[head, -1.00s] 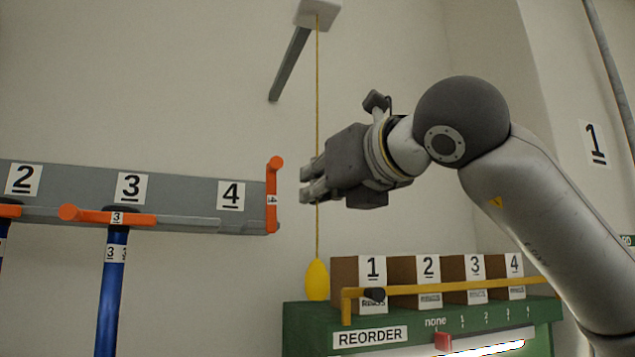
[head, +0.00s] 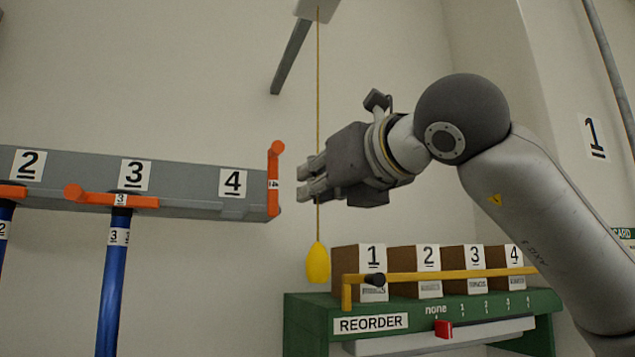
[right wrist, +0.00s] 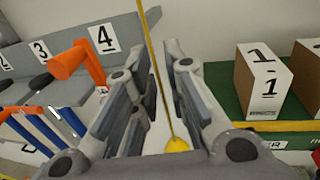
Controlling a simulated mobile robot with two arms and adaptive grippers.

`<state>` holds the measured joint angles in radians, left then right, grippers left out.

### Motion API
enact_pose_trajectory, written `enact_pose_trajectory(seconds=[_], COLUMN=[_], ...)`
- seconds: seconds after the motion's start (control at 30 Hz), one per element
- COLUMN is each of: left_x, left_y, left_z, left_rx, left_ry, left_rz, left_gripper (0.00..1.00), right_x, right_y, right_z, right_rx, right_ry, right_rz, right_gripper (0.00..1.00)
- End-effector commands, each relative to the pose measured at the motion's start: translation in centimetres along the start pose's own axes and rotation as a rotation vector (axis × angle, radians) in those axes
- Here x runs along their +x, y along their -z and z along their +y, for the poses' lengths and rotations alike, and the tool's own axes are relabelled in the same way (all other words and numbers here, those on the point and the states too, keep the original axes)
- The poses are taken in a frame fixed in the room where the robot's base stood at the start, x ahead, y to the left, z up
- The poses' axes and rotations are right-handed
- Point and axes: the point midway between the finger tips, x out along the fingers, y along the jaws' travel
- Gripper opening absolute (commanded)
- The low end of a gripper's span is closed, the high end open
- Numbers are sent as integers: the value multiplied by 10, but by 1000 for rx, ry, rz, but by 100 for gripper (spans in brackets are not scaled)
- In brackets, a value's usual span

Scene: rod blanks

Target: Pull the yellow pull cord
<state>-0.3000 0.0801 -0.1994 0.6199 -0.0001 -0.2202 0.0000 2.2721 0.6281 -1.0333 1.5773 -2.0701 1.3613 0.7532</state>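The yellow pull cord (head: 318,95) hangs from a grey ceiling housing and ends in a yellow bulb-shaped handle (head: 318,263). My right gripper (head: 308,178) is level with the cord, above the handle. Its fingertips hide a short stretch of the cord in the head view. In the right wrist view, the cord (right wrist: 148,45) runs between the two fingers of the right gripper (right wrist: 160,50), with a gap visible around it, and the handle (right wrist: 177,145) shows low between them. The fingers look open, not closed on the cord. My left gripper is not in view.
A grey rack (head: 85,170) with orange hooks and blue poles is left of the cord. A green shelf (head: 310,310) with several numbered boxes, a yellow rail (head: 455,275) and a red slider (head: 443,328) is below right. Bare wall lies behind.

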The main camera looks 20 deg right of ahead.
Motion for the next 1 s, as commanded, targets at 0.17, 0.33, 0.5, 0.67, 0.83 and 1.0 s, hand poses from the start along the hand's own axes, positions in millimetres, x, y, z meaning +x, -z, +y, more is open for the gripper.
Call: enact_pose_trajectory(seconds=[0.17, 0.33, 0.5, 0.67, 0.83, 1.0], left_x=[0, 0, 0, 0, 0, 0], left_y=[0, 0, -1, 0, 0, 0], left_z=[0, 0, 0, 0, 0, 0], left_rx=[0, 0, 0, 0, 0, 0], left_ry=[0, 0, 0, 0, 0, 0], left_rz=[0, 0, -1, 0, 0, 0], left_gripper=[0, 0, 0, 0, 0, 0], right_x=[0, 0, -8, -36, -74, -103], right_y=[0, -1, -1, -2, -2, -1], right_z=[0, 0, 1, 0, 0, 0], right_rx=[0, 0, 0, -1, 0, -1], right_ry=[0, -1, -2, 0, -2, -1], right_rz=[0, -1, -3, -5, -5, -3], right_gripper=[30, 30, 30, 30, 30, 30])
